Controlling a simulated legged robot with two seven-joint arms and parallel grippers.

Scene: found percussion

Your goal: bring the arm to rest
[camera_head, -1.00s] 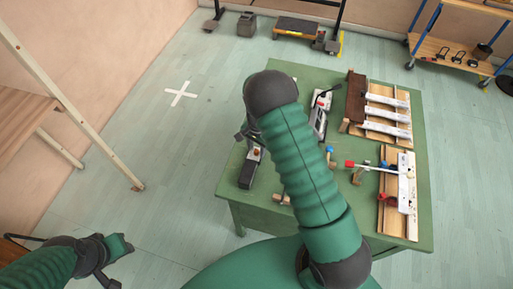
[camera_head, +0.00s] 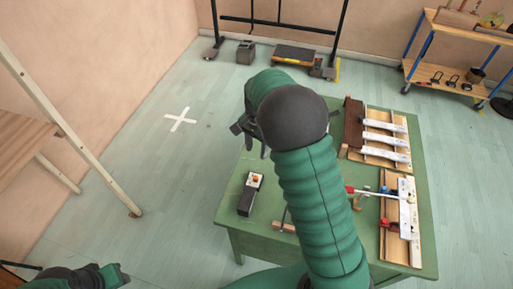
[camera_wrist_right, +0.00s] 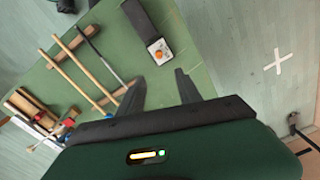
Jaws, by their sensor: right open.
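My right arm rises from the bottom of the head view and bends over the green table (camera_head: 228,216). My right gripper (camera_head: 250,140) hangs over the table's far left edge, partly hidden by the arm. In the right wrist view its two fingers (camera_wrist_right: 160,92) are apart with nothing between them. A dark box with an orange knob (camera_head: 249,194) lies on the table nearby; in the wrist view the box (camera_wrist_right: 150,32) lies beyond the fingers. My left arm's end (camera_head: 105,277) shows at the bottom left, cut off, its jaws unclear.
White bars on wooden boards (camera_head: 384,136) stand at the table's right, with a red-tipped mallet (camera_head: 372,192) near them. Wooden sticks (camera_wrist_right: 80,78) lie on the table in the wrist view. A shelf cart (camera_head: 445,75) stands behind right. The floor around the white cross (camera_head: 180,119) is clear.

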